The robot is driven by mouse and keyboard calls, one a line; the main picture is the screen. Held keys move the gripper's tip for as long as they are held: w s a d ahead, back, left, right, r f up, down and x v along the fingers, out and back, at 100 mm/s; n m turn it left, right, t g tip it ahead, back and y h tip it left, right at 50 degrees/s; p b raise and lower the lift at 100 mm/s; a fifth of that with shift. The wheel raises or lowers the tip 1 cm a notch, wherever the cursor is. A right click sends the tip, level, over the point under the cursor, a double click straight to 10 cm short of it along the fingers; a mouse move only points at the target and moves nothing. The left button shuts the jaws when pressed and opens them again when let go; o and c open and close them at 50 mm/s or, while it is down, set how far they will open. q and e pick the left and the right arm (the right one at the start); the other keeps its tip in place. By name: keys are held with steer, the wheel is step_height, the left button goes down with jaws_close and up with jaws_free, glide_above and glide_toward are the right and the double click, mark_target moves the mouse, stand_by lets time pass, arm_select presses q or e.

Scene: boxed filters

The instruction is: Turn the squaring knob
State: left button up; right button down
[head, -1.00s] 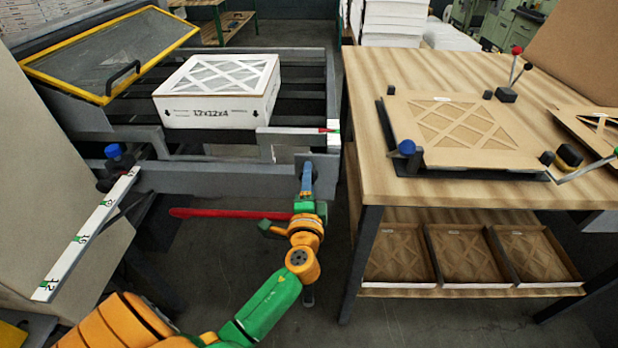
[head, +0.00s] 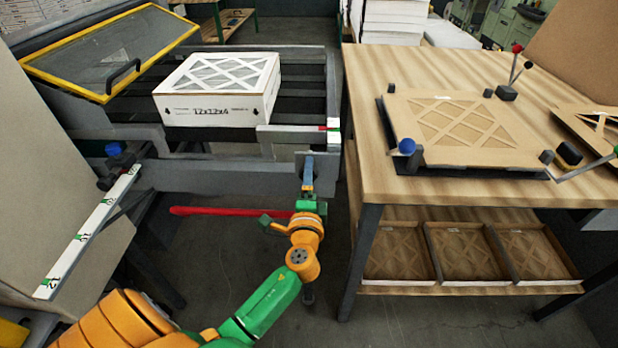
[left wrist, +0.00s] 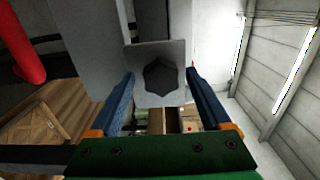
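A dark, many-sided knob (left wrist: 161,77) sits on a square grey plate (left wrist: 143,55) in the left wrist view. I take it to be the squaring knob. My left gripper (left wrist: 160,75) is open, its blue fingers on either side of the knob with gaps showing. In the head view my left gripper (head: 307,168) is at the front right corner of the grey machine frame (head: 230,180), where the knob itself is hidden. My right gripper is not in view.
A white 12x12x4 filter box (head: 215,92) lies on the machine bed. A red bar (head: 230,212) sticks out left of my gripper. The wooden table (head: 370,85) with a cardboard filter frame (head: 465,120) stands close on the right, with filter trays (head: 398,252) below.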

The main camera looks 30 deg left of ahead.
arm_select(q)
steer(key=b+v, duration=0.1)
steer(key=v, duration=0.6)
steer(key=shift+b, duration=0.3)
